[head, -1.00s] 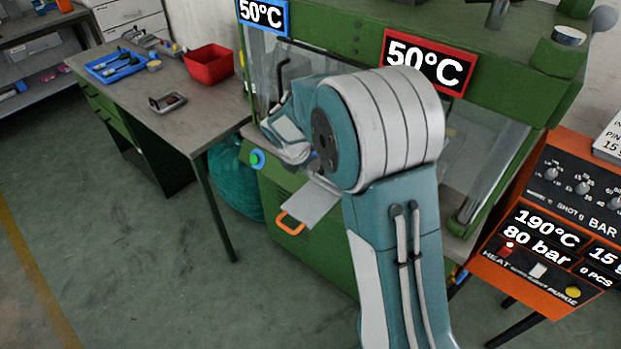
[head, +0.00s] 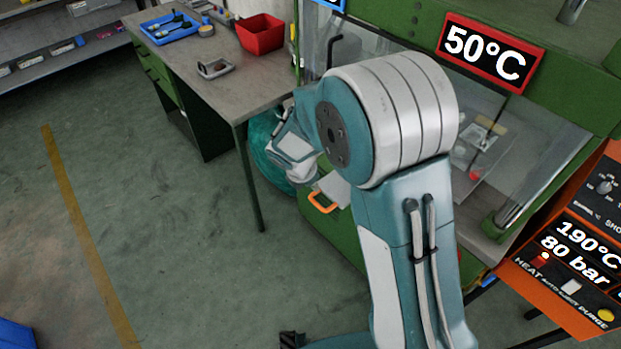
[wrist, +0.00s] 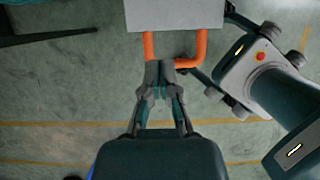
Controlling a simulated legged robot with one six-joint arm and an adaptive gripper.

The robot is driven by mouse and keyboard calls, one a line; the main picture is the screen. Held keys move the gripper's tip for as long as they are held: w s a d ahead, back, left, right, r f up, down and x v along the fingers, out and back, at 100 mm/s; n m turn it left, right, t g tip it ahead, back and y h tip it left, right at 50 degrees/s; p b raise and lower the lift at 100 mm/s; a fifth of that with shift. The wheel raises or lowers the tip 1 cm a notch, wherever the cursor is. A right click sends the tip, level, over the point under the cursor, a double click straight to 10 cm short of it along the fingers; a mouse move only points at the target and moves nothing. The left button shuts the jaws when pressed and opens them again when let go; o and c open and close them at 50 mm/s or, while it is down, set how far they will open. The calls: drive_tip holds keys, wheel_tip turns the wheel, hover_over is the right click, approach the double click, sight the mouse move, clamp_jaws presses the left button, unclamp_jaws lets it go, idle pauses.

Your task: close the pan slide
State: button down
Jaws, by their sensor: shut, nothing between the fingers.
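The pan slide is a flat grey plate (head: 334,187) with an orange loop handle (head: 322,204), sticking out of the front of the green machine (head: 340,232). In the wrist view the plate (wrist: 174,14) is at the top, with its handle (wrist: 202,46) pointing towards my gripper (wrist: 160,70). My gripper is shut and empty. In the head view my arm hides part of the slide, and I cannot make out the fingers.
A grey workbench (head: 205,95) with a red bin (head: 260,34) and a blue tray (head: 170,28) stands left of the machine. A teal bag (head: 268,150) sits between them. An orange control box (head: 560,262) is at the right.

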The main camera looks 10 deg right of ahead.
drive_tip(key=x, duration=0.4)
drive_tip(key=shift+f, duration=0.15)
drive_tip(key=w+d, duration=0.2)
drive_tip(key=d, duration=0.1)
drive_tip(key=w+d, duration=0.3)
drive_tip(key=d, duration=0.1)
drive_tip(key=w+d, duration=0.2)
drive_tip(key=d, duration=0.1)
drive_tip(key=shift+w+d, duration=0.3)
drive_tip(key=shift+d, duration=0.05)
drive_tip(key=shift+a, duration=0.15)
